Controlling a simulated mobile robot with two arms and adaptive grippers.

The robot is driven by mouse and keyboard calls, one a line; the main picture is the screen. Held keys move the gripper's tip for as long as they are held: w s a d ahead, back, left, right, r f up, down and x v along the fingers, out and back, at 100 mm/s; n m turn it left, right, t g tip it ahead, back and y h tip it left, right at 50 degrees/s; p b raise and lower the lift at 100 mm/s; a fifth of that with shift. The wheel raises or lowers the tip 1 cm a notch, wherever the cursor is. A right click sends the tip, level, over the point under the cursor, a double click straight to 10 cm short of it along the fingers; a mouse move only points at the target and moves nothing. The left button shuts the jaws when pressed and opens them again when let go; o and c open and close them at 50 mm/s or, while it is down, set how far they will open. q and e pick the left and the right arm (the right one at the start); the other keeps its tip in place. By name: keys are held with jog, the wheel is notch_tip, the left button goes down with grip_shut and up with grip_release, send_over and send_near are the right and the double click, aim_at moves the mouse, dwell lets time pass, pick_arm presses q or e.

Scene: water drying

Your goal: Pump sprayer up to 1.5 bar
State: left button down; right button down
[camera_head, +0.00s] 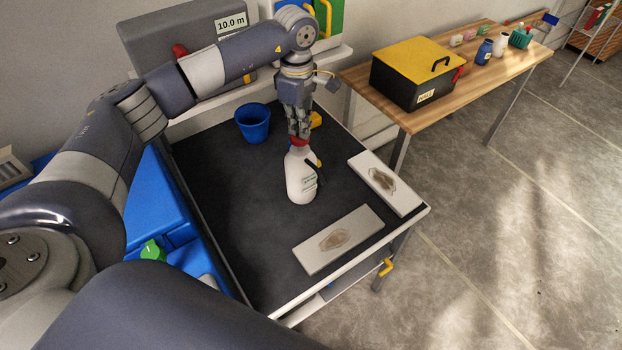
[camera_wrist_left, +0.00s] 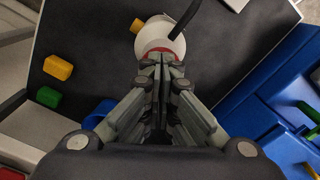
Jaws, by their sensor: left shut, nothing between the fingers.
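The sprayer (camera_head: 300,178) is a white bottle with a red top and a dark handle or nozzle. It stands upright on the dark table mat. My left gripper (camera_head: 299,136) is shut, pointing down right above the red top; it is at or touching the top, and I cannot tell which. In the left wrist view the closed fingertips (camera_wrist_left: 160,62) lie over the red cap of the sprayer (camera_wrist_left: 158,34), with nothing between them. No pressure reading is legible. My right gripper is not in view.
A blue cup (camera_head: 253,124) and a yellow block (camera_head: 315,119) stand near the back of the table. Two pale slabs with brown stains (camera_head: 338,240) (camera_head: 386,183) lie at the front and right. A yellow-lidded black box (camera_head: 418,75) is on the wooden table (camera_head: 470,65).

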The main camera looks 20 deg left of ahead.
pick_arm(q)
jog(key=shift+r+p, duration=0.95)
jog(key=shift+r, duration=1)
jog(key=shift+f, duration=0.2)
jog(key=shift+f+b, duration=1.8)
jog(key=shift+f, duration=0.45)
jog(key=shift+r+p, duration=1.4)
jog(key=shift+r, duration=1)
notch_tip(320, 180, up, 5)
jog(key=p, duration=0.3)
